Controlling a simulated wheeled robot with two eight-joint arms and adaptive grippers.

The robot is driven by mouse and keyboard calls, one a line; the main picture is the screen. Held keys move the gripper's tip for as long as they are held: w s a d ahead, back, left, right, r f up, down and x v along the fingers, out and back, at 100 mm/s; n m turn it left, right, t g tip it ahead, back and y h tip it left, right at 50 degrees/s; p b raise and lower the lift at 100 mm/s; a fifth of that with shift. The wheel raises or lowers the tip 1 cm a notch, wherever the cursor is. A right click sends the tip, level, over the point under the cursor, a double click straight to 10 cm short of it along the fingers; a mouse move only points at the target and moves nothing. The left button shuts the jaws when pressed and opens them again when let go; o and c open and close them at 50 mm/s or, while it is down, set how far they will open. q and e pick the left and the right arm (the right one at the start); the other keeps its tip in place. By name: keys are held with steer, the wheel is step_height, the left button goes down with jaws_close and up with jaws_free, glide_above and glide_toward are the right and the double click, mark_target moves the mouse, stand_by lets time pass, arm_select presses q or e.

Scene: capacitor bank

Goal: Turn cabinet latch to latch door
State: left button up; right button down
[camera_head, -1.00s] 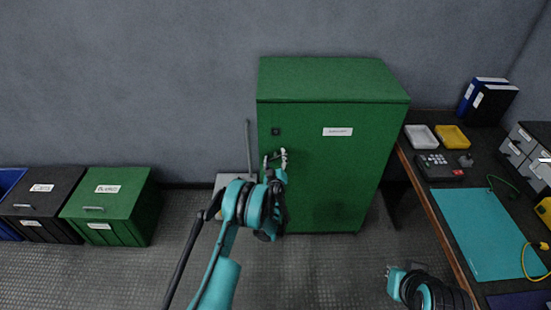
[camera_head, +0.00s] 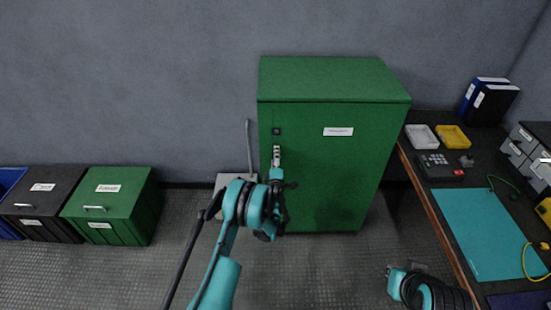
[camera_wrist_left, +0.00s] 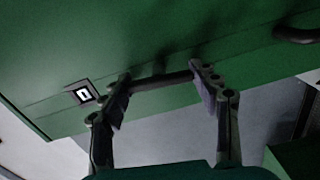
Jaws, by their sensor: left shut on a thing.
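The green cabinet (camera_head: 335,180) stands against the wall with its door closed or nearly so. A small dark square fitting (camera_head: 277,131) is at the door's upper left, above my left gripper (camera_head: 277,155). In the left wrist view the fitting (camera_wrist_left: 82,93) has a pale centre and lies left of the fingers. There my left gripper (camera_wrist_left: 162,90) is shut on a dark bar handle (camera_wrist_left: 160,80) on the door, a fingertip at each end. I cannot tell whether the bar is the latch. My right gripper (camera_head: 390,270) is low at right, away from the cabinet; its jaw opening is unclear.
A workbench (camera_head: 415,190) stands right of the cabinet with trays, a keypad device and a teal mat (camera_head: 487,232). A green bin (camera_head: 110,205) and a black bin (camera_head: 40,208) stand at left. The floor (camera_head: 330,270) in front of the cabinet is clear.

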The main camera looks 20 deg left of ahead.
arm_select(q)
steer(key=shift+a+n, duration=0.1)
steer(key=shift+n, duration=0.5)
steer(key=o, duration=1.2)
